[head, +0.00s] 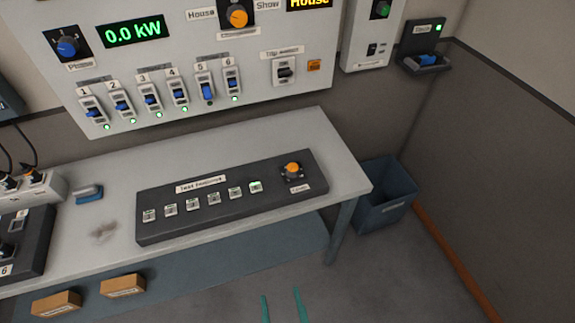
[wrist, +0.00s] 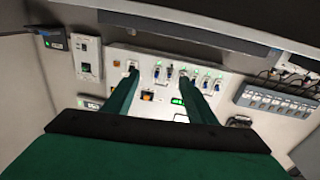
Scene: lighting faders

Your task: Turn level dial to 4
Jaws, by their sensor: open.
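A small label sits below the dial, too small to read surely. In the head view, only the green fingertips of my gripper (head: 282,306) show at the bottom edge, spread apart, below the table's front edge and away from the dial. In the wrist view, my gripper's two green fingers (wrist: 164,92) are apart with nothing between them. The wrist view shows the wall panel beyond them; I cannot make out the dial there.
A wall panel (head: 262,80) with numbered breakers, an orange selector and a green "0.0 kW" display hangs behind the table (head: 330,133). A blue bin (head: 385,200) stands right of the table. A blue-topped object (head: 88,194) lies at left. The floor in front is clear.

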